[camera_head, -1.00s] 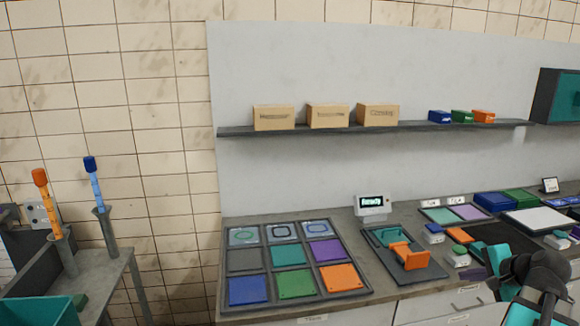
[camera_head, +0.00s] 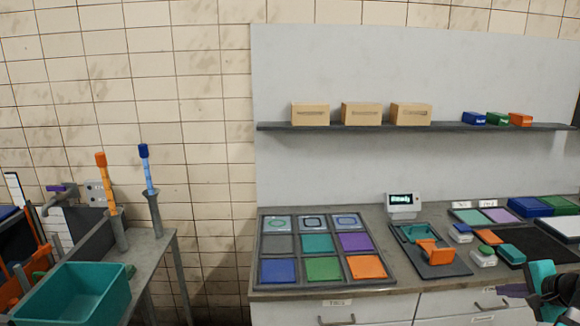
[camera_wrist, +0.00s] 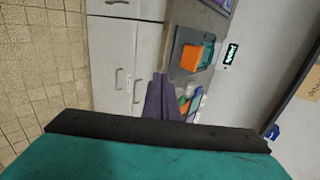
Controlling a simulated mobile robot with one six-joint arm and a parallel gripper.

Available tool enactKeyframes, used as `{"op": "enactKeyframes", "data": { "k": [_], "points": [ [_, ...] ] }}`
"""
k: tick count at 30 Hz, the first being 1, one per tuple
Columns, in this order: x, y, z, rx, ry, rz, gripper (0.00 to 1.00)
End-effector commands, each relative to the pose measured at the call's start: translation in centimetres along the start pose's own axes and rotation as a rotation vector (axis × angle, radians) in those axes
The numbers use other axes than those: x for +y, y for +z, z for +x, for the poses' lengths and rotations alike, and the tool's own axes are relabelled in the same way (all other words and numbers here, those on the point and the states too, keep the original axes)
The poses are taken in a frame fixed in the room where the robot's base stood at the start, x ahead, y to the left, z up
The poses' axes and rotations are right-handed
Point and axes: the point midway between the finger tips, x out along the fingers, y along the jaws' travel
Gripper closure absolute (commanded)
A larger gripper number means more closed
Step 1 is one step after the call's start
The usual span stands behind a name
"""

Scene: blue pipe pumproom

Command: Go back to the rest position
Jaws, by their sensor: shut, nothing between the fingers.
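My gripper (camera_head: 512,290) is at the lower right of the head view, in front of the counter's drawers. In the wrist view its purple fingers (camera_wrist: 161,100) are together with nothing between them. Part of my teal and black arm is cut off by the right edge of the head view. The fingers are apart from the orange holder (camera_head: 434,252) on the dark tray (camera_head: 455,268) on the counter; both also show at the top of the wrist view.
A counter (camera_head: 380,222) with drawers carries a grid tray (camera_head: 262,250) of coloured squares and a small display (camera_head: 402,203). A shelf (camera_head: 450,126) above holds three cardboard boxes. A teal bin (camera_head: 84,292) stands at left, near two upright tubes. Bare wall lies between.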

Motion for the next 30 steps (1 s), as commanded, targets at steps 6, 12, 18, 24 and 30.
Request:
{"op": "enactKeyframes", "data": {
  "k": [6,12,18,24,30],
  "points": [
    [-0.2,0.6,0.8,-0.017,0.002,-0.008,1.0],
    [-0.2,2.4,2.8,-0.055,0.015,-0.018,1.0],
    [0.2,5.5,5.9,-0.116,0.04,-0.034,1.0],
    [1.9,11.1,11.0,-0.22,0.091,-0.057,1.0],
    [4.9,17.4,16.0,-0.323,0.17,-0.089,1.0]
  ]
}}
